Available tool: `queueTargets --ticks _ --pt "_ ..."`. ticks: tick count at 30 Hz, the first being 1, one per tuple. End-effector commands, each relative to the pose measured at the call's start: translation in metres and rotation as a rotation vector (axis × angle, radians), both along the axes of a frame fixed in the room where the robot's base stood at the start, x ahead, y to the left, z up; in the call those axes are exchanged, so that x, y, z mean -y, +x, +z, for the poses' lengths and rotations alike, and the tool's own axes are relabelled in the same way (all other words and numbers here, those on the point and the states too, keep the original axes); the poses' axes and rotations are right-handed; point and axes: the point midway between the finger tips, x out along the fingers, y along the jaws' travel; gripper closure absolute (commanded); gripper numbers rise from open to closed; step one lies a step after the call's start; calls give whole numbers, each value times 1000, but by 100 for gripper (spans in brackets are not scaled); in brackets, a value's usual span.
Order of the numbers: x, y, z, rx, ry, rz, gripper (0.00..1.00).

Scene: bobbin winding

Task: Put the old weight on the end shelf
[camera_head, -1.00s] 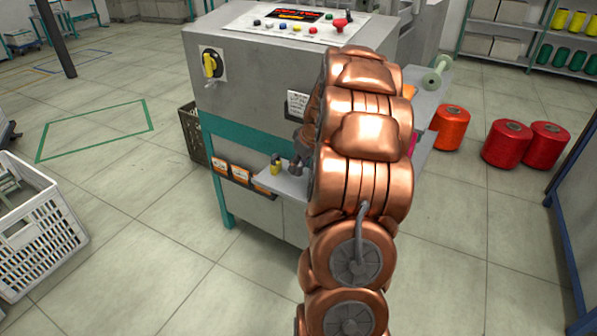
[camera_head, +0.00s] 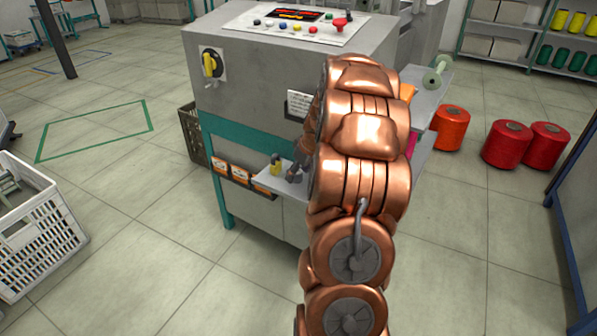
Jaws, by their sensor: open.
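A small grey shelf (camera_head: 268,181) juts out from the near end of the winding machine, low down. A small yellow-and-grey piece (camera_head: 276,166) stands on its left part. A dark grey piece (camera_head: 293,174) shows just right of it, at my gripper; I cannot tell whether it is a weight or a finger. My gripper (camera_head: 299,158) is open, low over the shelf, and mostly hidden behind my copper-coloured arm. The arm also hides the shelf's right part. I cannot tell which piece is the old weight.
The grey machine (camera_head: 255,90) has a control panel on top and orange-labelled bins (camera_head: 240,174) left of the shelf. A dark crate (camera_head: 193,133) stands at its left side. Red cones (camera_head: 507,144) stand right. A white crate (camera_head: 38,225) is at far left. Floor between is clear.

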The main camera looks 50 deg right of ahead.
Motion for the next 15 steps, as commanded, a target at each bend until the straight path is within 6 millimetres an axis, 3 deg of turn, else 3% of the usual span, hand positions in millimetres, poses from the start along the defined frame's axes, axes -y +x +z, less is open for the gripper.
queueTargets --ticks 8,15 --pt "0 -1 7 1 0 0 40" --pt "1 -15 43 3 -2 -1 40"
